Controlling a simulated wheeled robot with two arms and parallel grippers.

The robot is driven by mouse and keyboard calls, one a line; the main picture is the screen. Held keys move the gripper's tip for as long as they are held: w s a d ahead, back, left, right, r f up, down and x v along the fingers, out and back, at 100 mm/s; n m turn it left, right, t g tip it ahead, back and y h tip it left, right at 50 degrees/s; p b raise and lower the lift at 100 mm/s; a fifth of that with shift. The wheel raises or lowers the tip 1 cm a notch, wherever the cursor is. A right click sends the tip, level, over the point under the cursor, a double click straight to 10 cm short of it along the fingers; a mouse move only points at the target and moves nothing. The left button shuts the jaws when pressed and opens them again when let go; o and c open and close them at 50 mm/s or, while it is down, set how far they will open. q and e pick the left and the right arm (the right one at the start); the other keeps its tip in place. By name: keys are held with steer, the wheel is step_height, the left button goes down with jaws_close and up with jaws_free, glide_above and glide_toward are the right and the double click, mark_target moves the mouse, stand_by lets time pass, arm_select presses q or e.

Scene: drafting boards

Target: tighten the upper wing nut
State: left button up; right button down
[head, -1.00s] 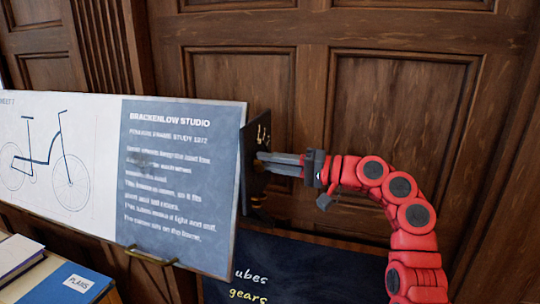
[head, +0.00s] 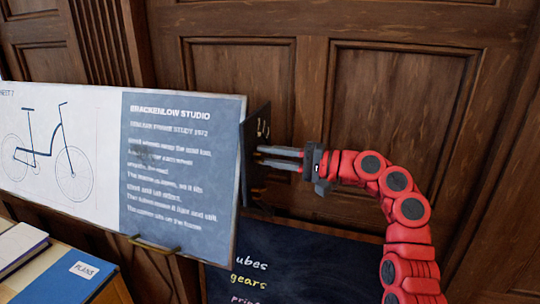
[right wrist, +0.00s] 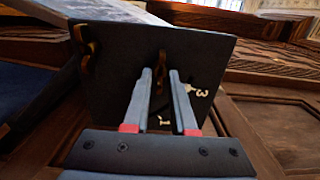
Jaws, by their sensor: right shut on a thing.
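My right gripper (head: 262,156) reaches in from the right to the dark end plate (head: 250,168) of the drafting board. In the right wrist view, its two grey fingers (right wrist: 160,73) close in on the upper wing nut (right wrist: 161,58), a brass piece near the plate's middle. The gripper is shut on it; the fingers partly hide it, and in the head view they cover it. A second brass wing nut, the lower one (right wrist: 86,44), sits at the left of the plate in the right wrist view, apart from the fingers. My left gripper is not in view.
The drafting board (head: 185,180) carries a bicycle drawing and a text panel. Pale marks (right wrist: 198,90) show on the plate beside the fingers. A chalkboard (head: 300,270) stands below my arm. Books (head: 75,278) lie at lower left. Wood panelling closes the back.

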steer(key=c, duration=0.7)
jaws_free()
steer(key=shift+c, duration=0.2)
steer(key=shift+d, duration=0.1)
steer(key=b+v, duration=0.6)
steer(key=v, duration=1.1)
steer(key=shift+d, duration=0.15)
